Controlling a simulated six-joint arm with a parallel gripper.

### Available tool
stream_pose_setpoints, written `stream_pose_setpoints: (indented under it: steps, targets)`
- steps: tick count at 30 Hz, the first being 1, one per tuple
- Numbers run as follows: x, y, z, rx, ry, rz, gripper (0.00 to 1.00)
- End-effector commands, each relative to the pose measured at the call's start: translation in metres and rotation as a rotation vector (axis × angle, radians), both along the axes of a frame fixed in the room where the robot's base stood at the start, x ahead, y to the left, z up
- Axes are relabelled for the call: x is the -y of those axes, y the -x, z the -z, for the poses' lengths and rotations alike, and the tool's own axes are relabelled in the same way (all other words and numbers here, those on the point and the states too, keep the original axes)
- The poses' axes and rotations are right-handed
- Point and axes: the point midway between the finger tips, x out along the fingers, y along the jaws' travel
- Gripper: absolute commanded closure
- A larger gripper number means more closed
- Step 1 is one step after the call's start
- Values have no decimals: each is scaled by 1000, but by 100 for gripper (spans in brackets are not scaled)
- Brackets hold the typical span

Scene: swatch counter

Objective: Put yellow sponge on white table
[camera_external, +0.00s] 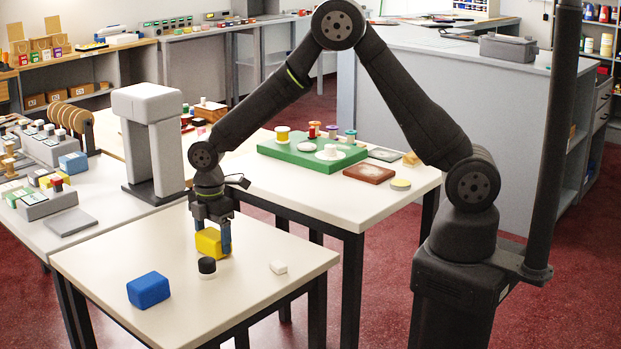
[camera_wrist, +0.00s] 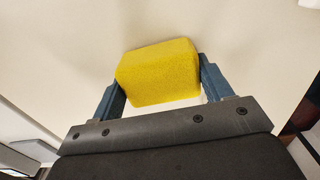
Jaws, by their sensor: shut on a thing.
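The yellow sponge (camera_external: 209,242) is a block at the back part of the near white table (camera_external: 215,311). My gripper (camera_external: 212,236) is above that table with its blue fingers pointing down. In the wrist view my gripper (camera_wrist: 160,88) has one finger on each side of the yellow sponge (camera_wrist: 158,72), shut on it. The sponge is at or just above the white surface; I cannot tell whether it touches. Part of the sponge is hidden behind a finger in the external view.
A green board (camera_external: 305,152) with spools lies on the table behind. The near table's front right is clear.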

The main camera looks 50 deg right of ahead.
Motion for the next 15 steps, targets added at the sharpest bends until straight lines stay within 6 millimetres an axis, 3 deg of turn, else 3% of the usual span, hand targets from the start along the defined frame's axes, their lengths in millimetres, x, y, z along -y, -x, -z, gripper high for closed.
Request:
stream_pose_setpoints:
  steps: [8,15]
  targets:
    - [0,0,-4,1,-1,0,53]
    - [-1,-1,-33,4,-3,0,53]
